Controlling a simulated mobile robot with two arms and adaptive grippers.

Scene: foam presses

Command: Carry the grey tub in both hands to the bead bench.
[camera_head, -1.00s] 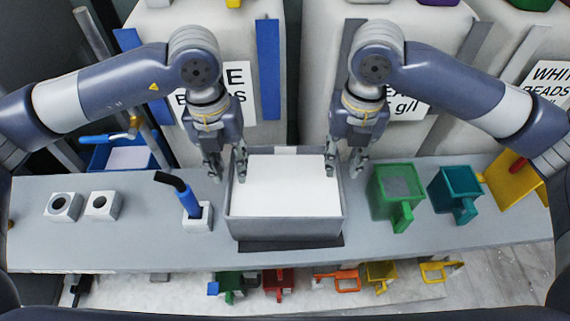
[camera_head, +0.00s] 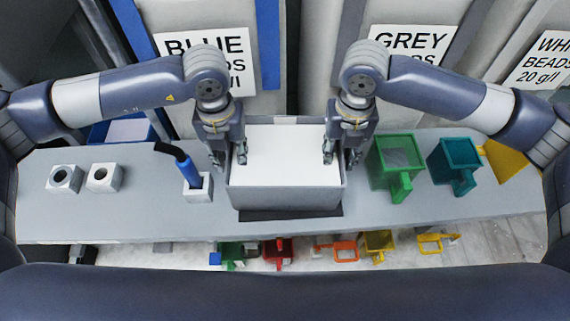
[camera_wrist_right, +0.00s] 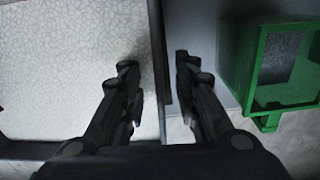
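The grey tub (camera_head: 285,200) sits on the grey bench, filled to a level, white, speckled surface. My left gripper (camera_head: 229,158) is at the tub's left wall, its fingers apart on either side of the rim. My right gripper (camera_head: 341,159) is at the right wall in the same way. In the right wrist view my right gripper (camera_wrist_right: 155,65) has one finger inside the tub and one outside, with the tub wall (camera_wrist_right: 157,30) between them and gaps showing. The bead bench cannot be made out by any label.
A green scoop box (camera_head: 388,170) and a teal one (camera_head: 453,165) stand right of the tub. A blue-handled tool (camera_head: 192,172) in a holder stands left. Labelled bead containers (camera_head: 205,70) stand behind. Coloured scoops (camera_head: 378,245) lie below the front edge.

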